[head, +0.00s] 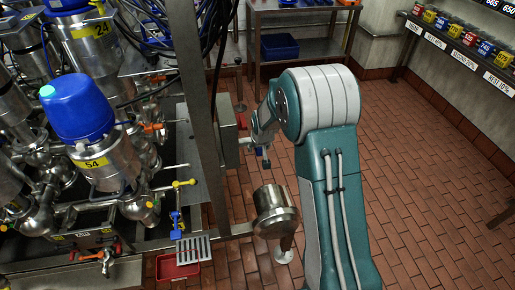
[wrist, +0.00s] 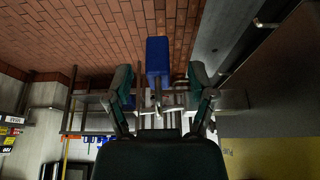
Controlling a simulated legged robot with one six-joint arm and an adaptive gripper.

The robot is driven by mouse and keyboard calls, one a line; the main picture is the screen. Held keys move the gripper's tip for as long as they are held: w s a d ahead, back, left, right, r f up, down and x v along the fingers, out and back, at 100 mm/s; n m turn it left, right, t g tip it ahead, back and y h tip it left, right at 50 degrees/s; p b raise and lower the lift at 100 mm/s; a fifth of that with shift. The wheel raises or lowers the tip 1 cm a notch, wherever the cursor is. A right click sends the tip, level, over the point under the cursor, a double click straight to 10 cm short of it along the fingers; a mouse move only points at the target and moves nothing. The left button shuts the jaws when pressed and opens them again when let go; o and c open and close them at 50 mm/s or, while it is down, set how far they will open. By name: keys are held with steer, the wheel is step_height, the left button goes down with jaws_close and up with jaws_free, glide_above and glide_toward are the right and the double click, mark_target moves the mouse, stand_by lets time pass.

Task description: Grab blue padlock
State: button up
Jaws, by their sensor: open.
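The blue padlock (wrist: 157,55) shows in the wrist view, where the picture appears upside down. Its blue body sits between the two fingers of my gripper (wrist: 162,80), with a gap on each side. Metal like its shackle shows below the body; what it hangs on is unclear. My gripper is open and not closed on it. In the head view, my gripper (head: 263,150) is small and partly hidden by my arm, beside a grey upright post.
Steel valves with blue caps (head: 78,103) crowd the left. A blue piece (head: 175,224) hangs under a yellow handle (head: 184,183), above a red tray (head: 178,266). A metal table (head: 305,12) stands behind. Coloured boxes (head: 456,29) line the right wall shelf. The brick floor (head: 430,185) is clear.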

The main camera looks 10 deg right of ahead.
steer(key=shift+x, duration=1.1)
steer(key=shift+d, duration=0.15)
jaws_close()
